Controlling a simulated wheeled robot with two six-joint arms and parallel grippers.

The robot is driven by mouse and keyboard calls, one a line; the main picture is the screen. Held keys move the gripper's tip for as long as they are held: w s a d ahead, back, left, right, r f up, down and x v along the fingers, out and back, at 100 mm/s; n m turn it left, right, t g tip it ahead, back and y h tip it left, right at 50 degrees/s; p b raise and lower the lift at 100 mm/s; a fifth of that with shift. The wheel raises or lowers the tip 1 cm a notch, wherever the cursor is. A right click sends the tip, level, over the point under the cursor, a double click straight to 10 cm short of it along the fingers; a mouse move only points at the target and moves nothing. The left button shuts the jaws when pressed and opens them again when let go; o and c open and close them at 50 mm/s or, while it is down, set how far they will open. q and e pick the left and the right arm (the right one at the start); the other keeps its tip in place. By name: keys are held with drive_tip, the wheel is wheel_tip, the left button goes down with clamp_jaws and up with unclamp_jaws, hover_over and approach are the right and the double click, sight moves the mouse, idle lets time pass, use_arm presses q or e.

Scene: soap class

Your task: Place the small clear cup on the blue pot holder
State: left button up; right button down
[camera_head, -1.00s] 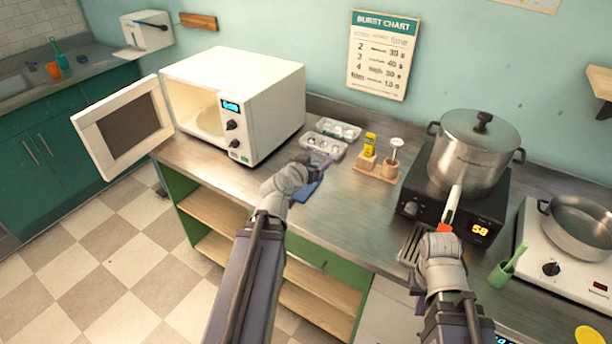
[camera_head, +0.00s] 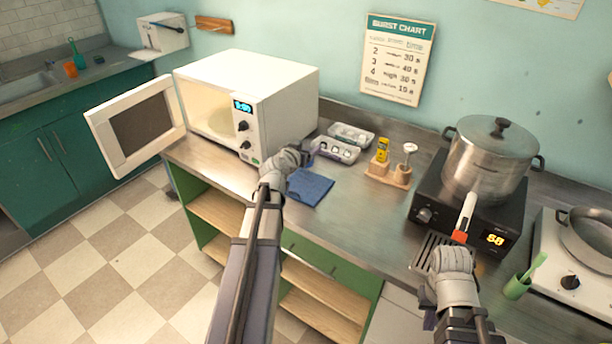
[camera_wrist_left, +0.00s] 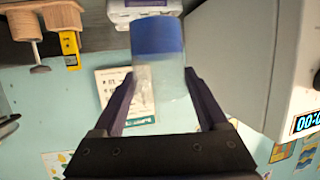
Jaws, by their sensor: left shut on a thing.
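The blue pot holder (camera_head: 311,188) lies flat on the metal counter, right of the microwave and just in front of my left gripper (camera_head: 308,151). In the left wrist view my left gripper (camera_wrist_left: 165,88) is shut on the small clear cup (camera_wrist_left: 158,92), with a finger on each side. A blue band shows at the cup's end on the counter side in this turned-over view; I cannot tell if it is contents or part of the cup. In the head view the cup is hardly visible. My right gripper (camera_head: 452,262) is near the front edge by the hotplate; its fingers are hidden.
The white microwave (camera_head: 275,105) stands left with its door (camera_head: 138,138) open. Plastic trays (camera_head: 335,150) lie behind my left gripper. A wooden stand (camera_head: 388,175) holds a yellow timer. A steel pot (camera_head: 490,160) sits on a black hotplate (camera_head: 500,215). Counter between pot holder and hotplate is clear.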

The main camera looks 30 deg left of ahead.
use_arm(q)
wheel_tip(320, 180, down, 5)
drive_tip(key=b, duration=0.4)
drive_tip(key=shift+f, duration=0.15)
drive_tip(key=shift+b, duration=0.3)
wheel_tip(320, 180, down, 4)
drive_tip(key=b, duration=0.3)
drive_tip(key=shift+b, duration=0.4)
